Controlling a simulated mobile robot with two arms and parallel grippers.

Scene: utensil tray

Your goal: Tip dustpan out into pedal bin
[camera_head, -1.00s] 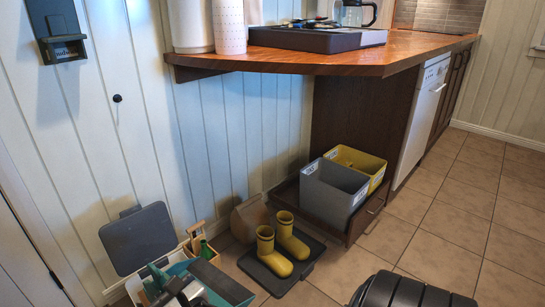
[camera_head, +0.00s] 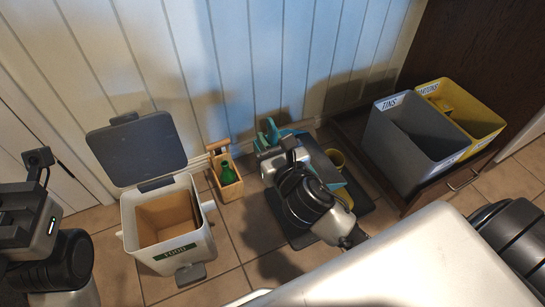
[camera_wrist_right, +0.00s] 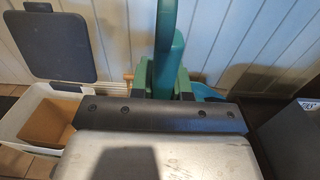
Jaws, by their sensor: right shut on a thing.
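The pedal bin (camera_head: 190,235) is white with a FOOD label and stands on the floor at the left in the head view. Its dark lid (camera_head: 135,150) is up, and it has a brown inner lining. It also shows at the left of the right wrist view (camera_wrist_right: 28,118). My right gripper (camera_head: 275,155) is shut on the teal dustpan (camera_head: 268,132), to the right of the bin and apart from it. The dustpan's handle (camera_wrist_right: 168,35) stands up in the wrist view; much of its pan is hidden. My left gripper (camera_head: 38,158) is at the left edge, its fingers unclear.
A wooden caddy (camera_head: 229,188) with a green bottle (camera_head: 227,172) stands between bin and gripper. A dark mat (camera_head: 295,238) with yellow boots (camera_head: 336,158), mostly hidden, lies below my right arm. Grey (camera_head: 390,150) and yellow (camera_head: 475,112) sorting bins stand at the right.

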